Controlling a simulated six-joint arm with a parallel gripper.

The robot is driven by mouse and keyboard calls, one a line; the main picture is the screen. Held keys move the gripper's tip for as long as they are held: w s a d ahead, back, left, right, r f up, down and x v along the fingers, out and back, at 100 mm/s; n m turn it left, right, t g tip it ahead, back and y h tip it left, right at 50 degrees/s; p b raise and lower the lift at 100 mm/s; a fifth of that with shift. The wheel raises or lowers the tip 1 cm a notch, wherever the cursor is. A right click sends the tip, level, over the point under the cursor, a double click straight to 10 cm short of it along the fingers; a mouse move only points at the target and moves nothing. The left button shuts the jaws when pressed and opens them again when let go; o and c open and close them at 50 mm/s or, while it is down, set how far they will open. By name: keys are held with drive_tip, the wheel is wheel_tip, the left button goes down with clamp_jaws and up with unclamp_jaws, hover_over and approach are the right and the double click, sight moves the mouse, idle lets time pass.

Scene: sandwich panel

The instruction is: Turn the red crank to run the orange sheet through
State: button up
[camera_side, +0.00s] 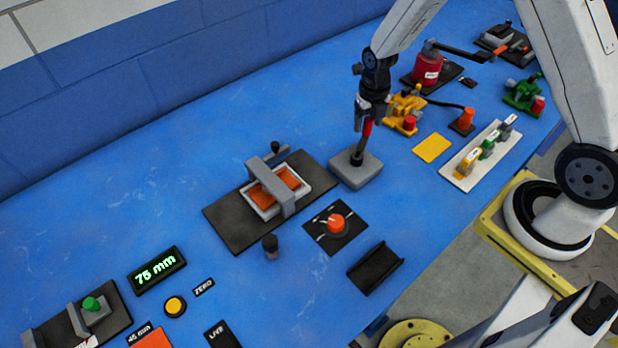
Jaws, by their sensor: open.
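My gripper (369,112) points down near the middle, over a grey block (360,174). A slim red upright piece (367,128) shows right at the jaws, above a black foot on the block. I cannot tell whether it is the crank's handle. The jaws are open and small in view; contact with the red piece is unclear. The orange sheet (264,194) lies in a pale frame on a dark plate (226,222), left of the gripper. A grey bridge (267,177) crosses over the sheet and hides its middle.
A red drum (427,69) with a black lever stands at the back right. An orange-red dial (336,223) and a black cradle (376,268) lie in front. The back left is clear.

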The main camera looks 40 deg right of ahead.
drive_tip(key=shift+r, duration=3.2)
drive_tip(key=shift+d, duration=0.1)
drive_tip(key=c, duration=0.8)
drive_tip(key=shift+s+d, duration=0.1)
drive_tip(key=shift+d, duration=0.15)
clamp_jaws()
drive_tip(key=shift+s+d+r+n+t+h, duration=1)
drive_tip(key=shift+s+d+r+n+t, duration=0.9)
drive_tip(key=shift+d+t, duration=0.85)
drive_tip(key=s+a+n+g+y, duration=0.1)
drive_tip(key=s+a+n+y, duration=0.1)
drive_tip(key=s, duration=0.4)
drive_tip(key=shift+s+a+y, duration=0.4)
drive_tip(key=shift+a+y, duration=0.1)
drive_tip(key=shift+a, duration=0.35)
